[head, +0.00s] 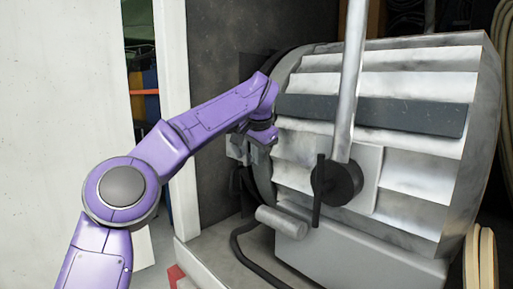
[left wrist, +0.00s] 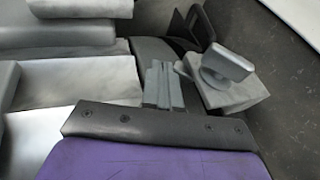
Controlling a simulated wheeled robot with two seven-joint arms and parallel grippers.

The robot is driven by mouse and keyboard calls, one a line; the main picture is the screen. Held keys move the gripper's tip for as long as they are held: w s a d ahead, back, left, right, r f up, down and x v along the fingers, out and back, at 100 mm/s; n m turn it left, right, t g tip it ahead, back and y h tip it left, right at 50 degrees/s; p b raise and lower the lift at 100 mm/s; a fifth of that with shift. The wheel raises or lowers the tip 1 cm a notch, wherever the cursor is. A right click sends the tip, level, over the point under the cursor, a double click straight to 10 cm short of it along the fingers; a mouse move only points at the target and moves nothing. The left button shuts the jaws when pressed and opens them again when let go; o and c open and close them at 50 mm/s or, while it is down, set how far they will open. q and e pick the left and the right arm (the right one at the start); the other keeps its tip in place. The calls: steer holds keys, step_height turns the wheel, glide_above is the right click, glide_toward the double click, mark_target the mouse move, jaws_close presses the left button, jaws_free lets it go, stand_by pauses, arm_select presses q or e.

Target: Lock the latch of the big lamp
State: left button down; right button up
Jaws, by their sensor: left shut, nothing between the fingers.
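The big lamp (head: 400,85) is a large grey ribbed drum held by a metal yoke. Its latch (left wrist: 228,65) is a light grey block with a raised rounded tab, on the lamp's rim. In the head view the latch (head: 236,148) shows small at the lamp's left edge, partly hidden by my arm. My left gripper (head: 259,143) is at that left edge, close beside the latch. In the left wrist view the left gripper (left wrist: 163,83) has its grey fingers together and empty, just left of the latch; contact cannot be told. My right gripper is not in view.
A black clamp handle (head: 318,190) and the yoke pole (head: 350,80) stand in front of the lamp. A grey cylinder (head: 281,221) juts out below, near a black cable (head: 237,247). A white wall panel (head: 60,100) is at left. A dark wall is close behind the latch.

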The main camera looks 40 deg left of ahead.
arm_select(q)
steer(key=shift+s+r, duration=0.1)
steer(key=shift+d, duration=0.1)
steer(key=shift+r, duration=0.1)
stand_by(0.4)
steer(key=shift+r+p, duration=0.6)
steer(key=shift+r, duration=0.1)
steer(key=d+p+v, duration=0.1)
steer(key=p+v, duration=0.1)
steer(key=v, duration=1.1)
steer(key=shift+w+d+p, duration=0.25)
steer(key=shift+d+p, duration=0.15)
steer(key=shift+r, duration=0.1)
